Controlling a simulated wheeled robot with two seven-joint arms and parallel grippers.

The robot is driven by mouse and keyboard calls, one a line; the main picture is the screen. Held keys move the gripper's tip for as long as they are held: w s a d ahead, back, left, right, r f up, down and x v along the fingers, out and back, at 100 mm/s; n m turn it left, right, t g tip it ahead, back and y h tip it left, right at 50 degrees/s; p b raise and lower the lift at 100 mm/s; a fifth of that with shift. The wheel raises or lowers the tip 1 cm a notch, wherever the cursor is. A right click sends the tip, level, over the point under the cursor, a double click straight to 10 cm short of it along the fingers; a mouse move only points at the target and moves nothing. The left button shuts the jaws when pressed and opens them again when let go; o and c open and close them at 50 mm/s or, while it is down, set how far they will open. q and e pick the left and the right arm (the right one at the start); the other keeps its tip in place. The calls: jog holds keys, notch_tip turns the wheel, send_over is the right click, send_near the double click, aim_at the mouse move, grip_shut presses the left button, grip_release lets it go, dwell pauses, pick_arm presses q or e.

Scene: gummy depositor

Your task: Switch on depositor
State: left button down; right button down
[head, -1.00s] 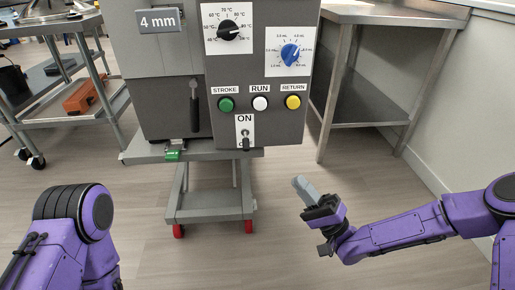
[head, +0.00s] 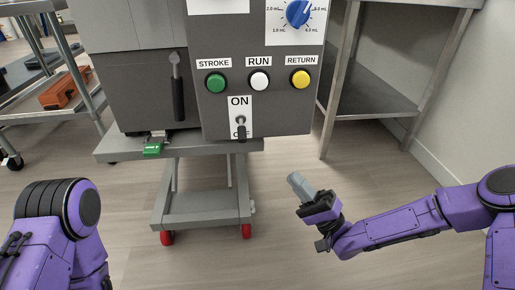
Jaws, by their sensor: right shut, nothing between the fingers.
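The depositor (head: 217,120) is a grey machine with a front control panel. Its toggle switch (head: 241,132) sits on a white plate marked ON at the top; the dark lever points down and partly covers the lower label. My right gripper (head: 296,182) is shut and empty, below and to the right of the switch, clear of the panel. My left arm shows at the lower left, but its gripper is out of view.
Above the switch are a green STROKE button (head: 215,83), a white RUN button (head: 259,81) and a yellow RETURN button (head: 300,79). A blue dial (head: 298,14) is higher. A steel table (head: 375,98) stands right; a cart (head: 62,112) stands left.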

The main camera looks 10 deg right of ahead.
aim_at(242, 131)
pick_arm(q)
jog(key=shift+s+f+m+g+h+b, duration=0.2)
jog(key=shift+s+f+m+g+b, duration=0.15)
jog(key=shift+s+m+g+b, duration=0.15)
jog(key=shift+s+f+m+g+h+b, duration=0.2)
jog(key=shift+s+f+m+g+b, duration=0.15)
jog(key=shift+s, duration=0.25)
pick_arm(e)
jog(key=s+a+x, duration=0.1)
jog(key=s+x, duration=0.1)
jog(key=x, duration=1)
jog(key=shift+a+r, duration=0.25)
jog(key=shift+a, duration=0.25)
